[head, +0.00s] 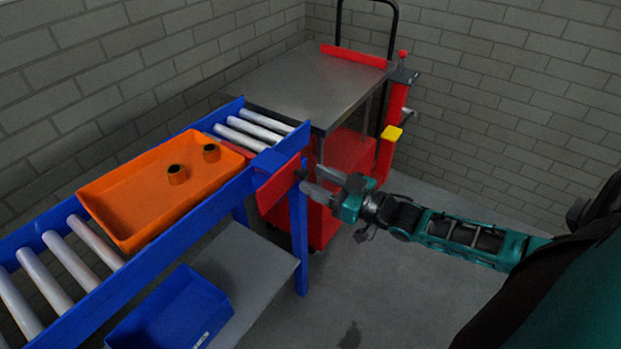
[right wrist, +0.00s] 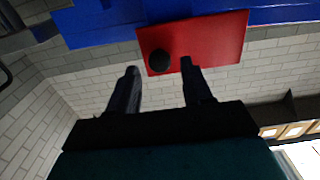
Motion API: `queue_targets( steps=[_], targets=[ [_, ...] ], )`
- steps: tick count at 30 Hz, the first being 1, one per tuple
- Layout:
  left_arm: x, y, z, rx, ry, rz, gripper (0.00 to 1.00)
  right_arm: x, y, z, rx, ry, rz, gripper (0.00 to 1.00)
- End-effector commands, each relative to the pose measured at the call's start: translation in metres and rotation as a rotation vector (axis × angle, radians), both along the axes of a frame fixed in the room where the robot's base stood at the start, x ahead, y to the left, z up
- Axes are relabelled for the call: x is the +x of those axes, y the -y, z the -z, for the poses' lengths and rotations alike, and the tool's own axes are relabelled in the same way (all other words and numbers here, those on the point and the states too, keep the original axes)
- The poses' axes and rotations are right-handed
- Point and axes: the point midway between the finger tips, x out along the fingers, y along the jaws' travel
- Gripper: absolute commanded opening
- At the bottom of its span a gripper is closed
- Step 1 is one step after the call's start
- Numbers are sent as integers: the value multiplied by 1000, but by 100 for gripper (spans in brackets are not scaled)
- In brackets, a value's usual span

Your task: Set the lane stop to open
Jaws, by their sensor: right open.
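The lane stop shows as a red plate (head: 278,187) on the side of the blue roller lane (head: 180,226), near its right end. A black knob (head: 300,173) sticks out from the plate. My right gripper (head: 318,184) is open and empty just right of the knob. In the right wrist view the red plate (right wrist: 215,42) is ahead, and the black knob (right wrist: 160,61) appears between the two fingertips or just beyond them. I cannot tell whether the fingers touch it. A red strip (head: 234,144) lies across the lane beside the orange tray (head: 127,229). My left gripper is out of view.
The orange tray holds two dark-topped round parts (head: 176,174). A red cart with a grey top (head: 300,85) stands at the lane's far end. A blue bin (head: 175,310) sits on a grey shelf (head: 262,262) below. The floor at the front right is mostly clear.

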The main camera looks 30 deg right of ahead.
Motion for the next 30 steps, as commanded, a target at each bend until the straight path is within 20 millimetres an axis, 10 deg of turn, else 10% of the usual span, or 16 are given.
queue_targets(
  steps=[17, 30],
  targets=[
    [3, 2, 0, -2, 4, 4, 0, 22, -9, 0, 0, -1, 0, 50],
    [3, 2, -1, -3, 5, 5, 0, 22, -9, 0, 0, -1, 0, 10]
  ],
)
